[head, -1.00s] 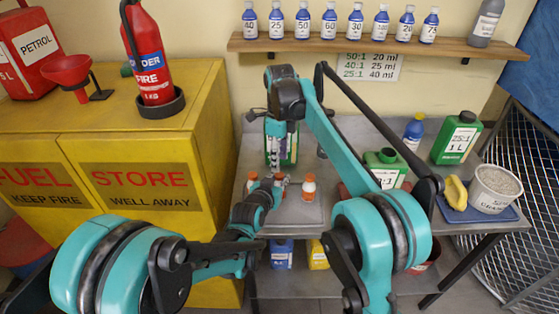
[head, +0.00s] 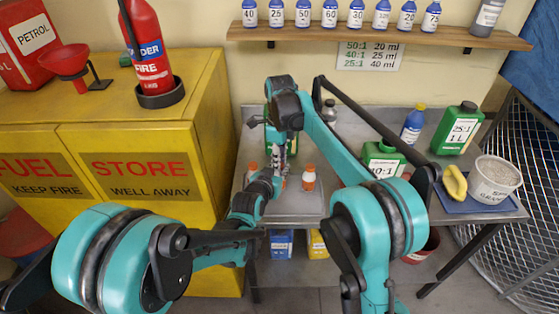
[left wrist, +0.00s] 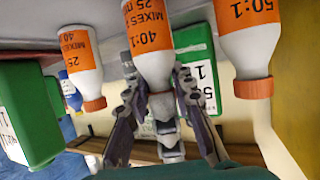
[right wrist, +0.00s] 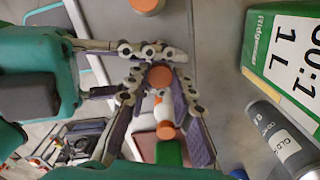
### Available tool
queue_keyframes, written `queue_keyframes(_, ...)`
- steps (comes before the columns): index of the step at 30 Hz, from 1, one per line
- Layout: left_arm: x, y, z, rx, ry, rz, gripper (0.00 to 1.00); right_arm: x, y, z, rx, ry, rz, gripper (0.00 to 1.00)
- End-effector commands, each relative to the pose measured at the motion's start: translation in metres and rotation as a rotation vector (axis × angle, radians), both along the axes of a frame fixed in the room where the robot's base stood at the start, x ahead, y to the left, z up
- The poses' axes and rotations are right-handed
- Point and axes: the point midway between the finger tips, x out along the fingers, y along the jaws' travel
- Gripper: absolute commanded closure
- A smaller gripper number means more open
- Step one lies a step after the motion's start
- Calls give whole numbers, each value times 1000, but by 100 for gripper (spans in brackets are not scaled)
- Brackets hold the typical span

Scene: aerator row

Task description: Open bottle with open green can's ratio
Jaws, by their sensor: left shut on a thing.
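Several small white bottles with orange caps and labels stand in a row on the bench. My left gripper (left wrist: 160,125) is shut on the middle bottle (left wrist: 148,40), labelled 40:1, 25 ml. The 50:1 bottle (left wrist: 248,45) and a 25:1 bottle (left wrist: 80,50) stand on either side. My right gripper (right wrist: 158,82) points down, its fingers apart around the middle bottle's orange cap (right wrist: 160,77); contact is unclear. An uncapped green can (head: 385,149) stands right of the row; my arm partly hides its label, which ends in 0:1.
A capped green 25:1 can (head: 458,130), blue bottle (head: 413,125) and granule tub (head: 494,180) stand at right. The green 50:1 can (right wrist: 290,55) and grey bottle (right wrist: 280,138) are near the grippers. A yellow cabinet (head: 215,130) borders the bench on the left.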

Motion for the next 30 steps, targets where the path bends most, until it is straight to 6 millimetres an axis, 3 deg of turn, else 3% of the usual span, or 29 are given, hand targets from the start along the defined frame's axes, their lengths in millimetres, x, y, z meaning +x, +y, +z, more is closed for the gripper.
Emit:
queue_keyframes(1,0,0,-1,1,2,0,100,0,0,0,0,-1,0,100)
queue_keyframes(2,0,0,-1,1,2,0,100,0,0,0,0,-1,0,72)
queue_keyframes(4,0,0,-1,1,2,0,100,0,0,0,0,-1,0,56)
queue_keyframes(14,0,0,-1,1,2,0,100,0,0,3,0,-1,0,56)
queue_keyframes(30,-1,0,-1,1,3,-1,100,0,0,64,-1,-2,0,58)
